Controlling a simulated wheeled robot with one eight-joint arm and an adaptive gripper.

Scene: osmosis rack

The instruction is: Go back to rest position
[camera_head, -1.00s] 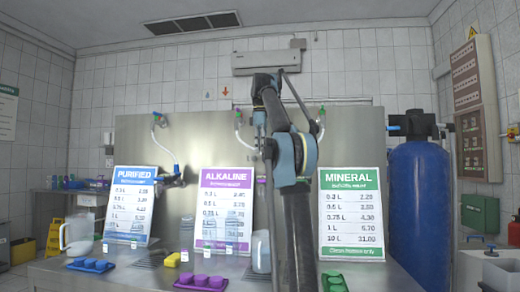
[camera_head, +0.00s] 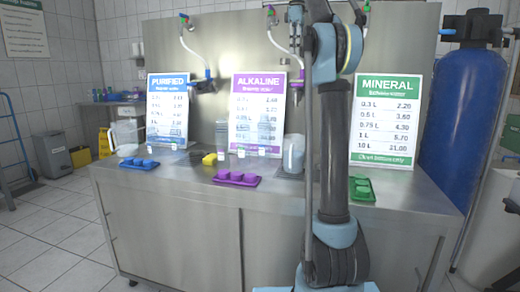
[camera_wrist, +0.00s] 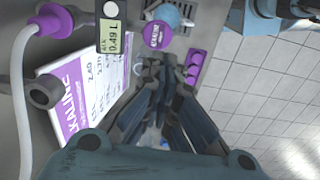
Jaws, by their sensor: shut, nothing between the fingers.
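My gripper (camera_wrist: 160,82) shows in the wrist view with its dark fingers drawn together and nothing between them. It hangs above the counter near the alkaline sign (camera_wrist: 85,85) and a purple tray of caps (camera_wrist: 193,68). In the head view my arm stands upright right of centre, in front of the counter. My gripper cannot be made out there.
A steel counter (camera_head: 180,210) bears purified (camera_head: 167,110), alkaline (camera_head: 257,112) and mineral (camera_head: 384,120) signs. A blue tank (camera_head: 462,115) stands right. Open tiled floor (camera_head: 55,235) lies left.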

